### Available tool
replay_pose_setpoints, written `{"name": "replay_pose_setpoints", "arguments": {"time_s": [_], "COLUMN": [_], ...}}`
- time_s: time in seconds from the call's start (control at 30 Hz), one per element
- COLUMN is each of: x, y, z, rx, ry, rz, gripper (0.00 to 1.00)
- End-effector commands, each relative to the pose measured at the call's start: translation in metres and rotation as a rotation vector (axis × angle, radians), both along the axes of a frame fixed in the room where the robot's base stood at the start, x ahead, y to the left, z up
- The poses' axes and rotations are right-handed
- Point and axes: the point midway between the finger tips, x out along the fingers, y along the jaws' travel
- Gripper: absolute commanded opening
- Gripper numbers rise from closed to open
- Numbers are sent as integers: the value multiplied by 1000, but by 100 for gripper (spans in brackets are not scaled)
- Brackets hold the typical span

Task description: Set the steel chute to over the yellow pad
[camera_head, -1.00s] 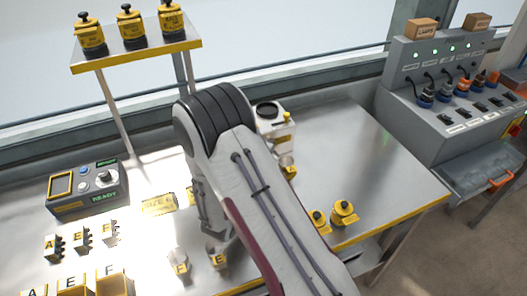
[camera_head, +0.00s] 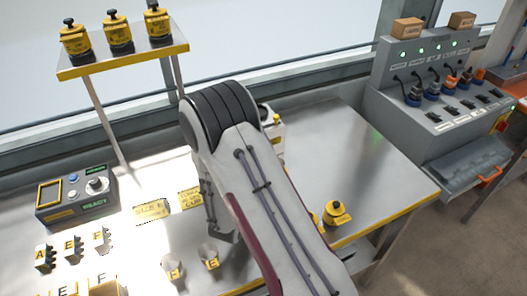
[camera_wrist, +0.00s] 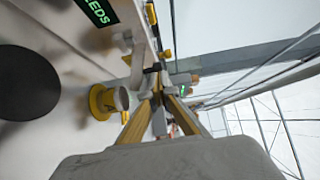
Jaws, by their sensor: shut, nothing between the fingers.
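The white seeder (camera_head: 277,138) stands at the back of the bench, mostly hidden behind my arm in the head view. In the wrist view, a pale grey bar (camera_wrist: 138,62) lies beside my fingertips; I cannot tell for sure that it is the steel chute. A yellow collar with a grey round end (camera_wrist: 104,101) is left of the fingers. I cannot pick out the yellow pad with certainty. My gripper (camera_wrist: 159,82) is shut and empty, close to the grey bar; contact is unclear. The head view hides it behind my arm.
A control box (camera_head: 76,194) stands at the left, with small lettered blocks (camera_head: 73,247) before it. A shelf (camera_head: 125,60) bears yellow pots. Two small cups (camera_head: 208,256) stand in front. A yellow pot (camera_head: 337,213) stands right of my arm; bench right of it is clear.

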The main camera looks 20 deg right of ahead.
Motion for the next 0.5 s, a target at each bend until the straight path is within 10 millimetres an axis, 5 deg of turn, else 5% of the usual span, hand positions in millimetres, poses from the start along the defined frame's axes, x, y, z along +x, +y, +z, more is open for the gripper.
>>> {"name": "replay_pose_setpoints", "arguments": {"time_s": [0.5], "x": [-5], "y": [3], "z": [0], "rx": [0], "ry": [0], "rz": [-1], "gripper": [0]}}
